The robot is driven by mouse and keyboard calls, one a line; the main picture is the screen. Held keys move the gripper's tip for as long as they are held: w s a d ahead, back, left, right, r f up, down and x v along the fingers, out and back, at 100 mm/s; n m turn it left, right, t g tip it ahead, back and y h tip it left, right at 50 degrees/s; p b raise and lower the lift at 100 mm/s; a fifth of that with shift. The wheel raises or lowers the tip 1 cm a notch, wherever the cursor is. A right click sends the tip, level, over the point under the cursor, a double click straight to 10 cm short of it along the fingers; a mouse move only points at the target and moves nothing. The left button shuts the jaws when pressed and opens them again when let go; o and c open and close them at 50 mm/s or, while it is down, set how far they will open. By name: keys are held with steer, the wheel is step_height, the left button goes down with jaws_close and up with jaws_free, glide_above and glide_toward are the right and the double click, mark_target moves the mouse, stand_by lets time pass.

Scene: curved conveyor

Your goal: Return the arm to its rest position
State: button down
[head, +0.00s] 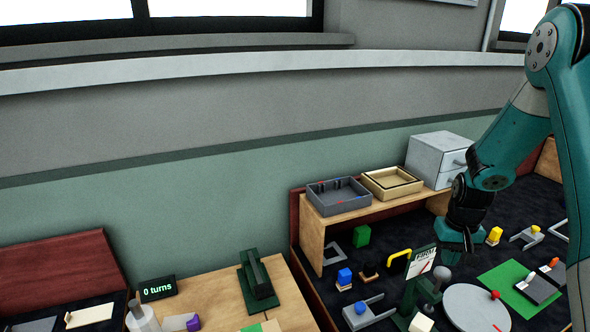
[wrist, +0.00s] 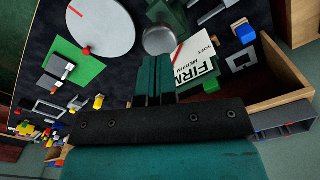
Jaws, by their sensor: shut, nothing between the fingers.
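My arm reaches in from the right in the head view, bent down over the dark work surface. My gripper (head: 458,246) hangs just right of a white sign reading FIRM (head: 421,262) and above a grey round knob (head: 441,274) on a dark green device. In the wrist view my gripper (wrist: 154,72) has its teal fingers together with nothing between them. The sign (wrist: 194,62) lies just right of the fingers there, and the knob (wrist: 159,40) beyond the tips. I cannot tell whether the fingers touch either.
A grey disc (head: 474,308) and a green mat (head: 515,286) lie right of the device. A wooden shelf (head: 375,205) carries a grey tray (head: 338,197), a beige tray (head: 391,182) and a grey drawer box (head: 438,152). Small coloured blocks crowd the surface. Space above is clear.

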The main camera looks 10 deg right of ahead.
steer(key=s+a+r+n+y+b, duration=0.1)
steer(key=a+r+n, duration=0.1)
steer(key=a+r, duration=0.35)
steer(key=s+a+r+n+t+b, duration=0.1)
steer(key=a+r, duration=0.1)
steer(key=a, duration=0.6)
steer(key=a+r+n+y+b, duration=0.1)
steer(key=a+r+n, duration=0.1)
steer(key=a+r, duration=0.35)
steer(key=s+a+r+n+y+b, duration=0.1)
steer(key=s+a+r+n, duration=0.1)
steer(key=s+a, duration=0.5)
steer(key=s+a+r+n+g+y, duration=0.1)
steer(key=s+a+r+n, duration=0.1)
steer(key=s+a+n, duration=0.2)
steer(key=s+a, duration=0.3)
steer(key=s, duration=0.2)
steer(key=shift+s+n+b, duration=0.3)
steer(key=shift+b, duration=0.05)
steer(key=shift+d+r, duration=0.1)
